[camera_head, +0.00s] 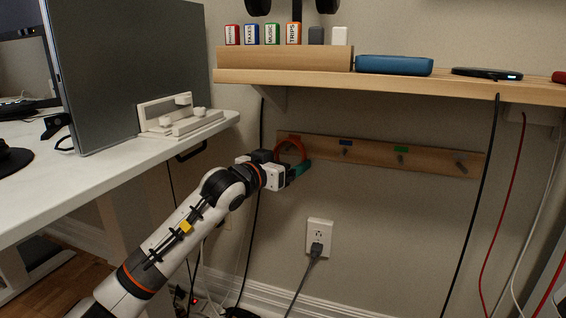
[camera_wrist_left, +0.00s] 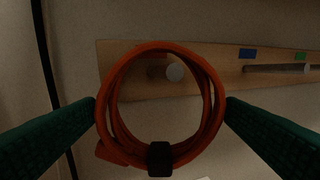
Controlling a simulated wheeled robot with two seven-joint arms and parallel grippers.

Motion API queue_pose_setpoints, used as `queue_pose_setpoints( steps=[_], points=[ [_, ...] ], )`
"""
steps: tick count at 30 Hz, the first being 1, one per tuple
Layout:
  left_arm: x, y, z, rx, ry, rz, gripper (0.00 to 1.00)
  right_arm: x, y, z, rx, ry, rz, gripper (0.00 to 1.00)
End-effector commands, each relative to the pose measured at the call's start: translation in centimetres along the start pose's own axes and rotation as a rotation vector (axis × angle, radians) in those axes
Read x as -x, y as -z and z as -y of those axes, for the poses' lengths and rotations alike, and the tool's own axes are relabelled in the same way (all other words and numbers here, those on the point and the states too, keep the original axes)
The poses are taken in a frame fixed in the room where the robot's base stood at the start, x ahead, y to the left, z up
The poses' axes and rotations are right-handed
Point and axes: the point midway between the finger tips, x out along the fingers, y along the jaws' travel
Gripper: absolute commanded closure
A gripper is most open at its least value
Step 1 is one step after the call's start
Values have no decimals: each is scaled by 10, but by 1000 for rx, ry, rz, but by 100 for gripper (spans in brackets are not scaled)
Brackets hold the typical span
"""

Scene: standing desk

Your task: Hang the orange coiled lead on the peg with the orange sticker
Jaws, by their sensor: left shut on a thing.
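The orange coiled lead (camera_head: 291,144) is a ring with a black tie at its bottom, and it also shows in the left wrist view (camera_wrist_left: 205,130). My left gripper (camera_head: 298,169) is shut on the coil, with one green finger on each side of it. In the left wrist view the grey peg (camera_wrist_left: 175,72) shows through the coil's opening, near the upper part of the ring. The orange sticker (camera_head: 295,137) is on the board above that peg, mostly behind the coil. Whether the peg passes through the ring or lies behind it, I cannot tell. My right gripper is not in view.
The wooden peg board (camera_head: 430,160) has other pegs under blue (camera_head: 346,142), green (camera_head: 400,149) and grey stickers. A shelf (camera_head: 400,84) overhangs it. The white desk (camera_head: 100,160) stands left. An outlet (camera_head: 319,235) is below, and hanging cables are around.

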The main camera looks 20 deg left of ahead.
Motion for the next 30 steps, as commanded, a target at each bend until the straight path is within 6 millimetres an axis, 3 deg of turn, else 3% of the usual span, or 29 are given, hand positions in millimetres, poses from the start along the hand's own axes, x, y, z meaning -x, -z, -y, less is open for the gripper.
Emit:
queue_pose_setpoints(
  steps=[3, 4, 5, 12, 16, 28, 30],
  points=[
    [0, 0, 0, 0, 0, 1, 34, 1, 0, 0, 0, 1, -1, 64],
    [0, 0, 0, 0, 0, 1, 5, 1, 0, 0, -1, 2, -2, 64],
    [0, 0, 0, 0, 0, 1, 0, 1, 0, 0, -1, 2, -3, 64],
    [1, 0, 0, 0, 0, 0, 0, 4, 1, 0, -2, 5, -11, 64],
    [12, 1, -1, -1, -1, 2, 0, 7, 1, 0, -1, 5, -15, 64],
    [92, 4, -1, -4, -1, 0, 0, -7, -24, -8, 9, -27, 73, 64],
    [103, 3, -1, -4, -2, 1, 0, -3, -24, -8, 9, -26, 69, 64]
  ],
)
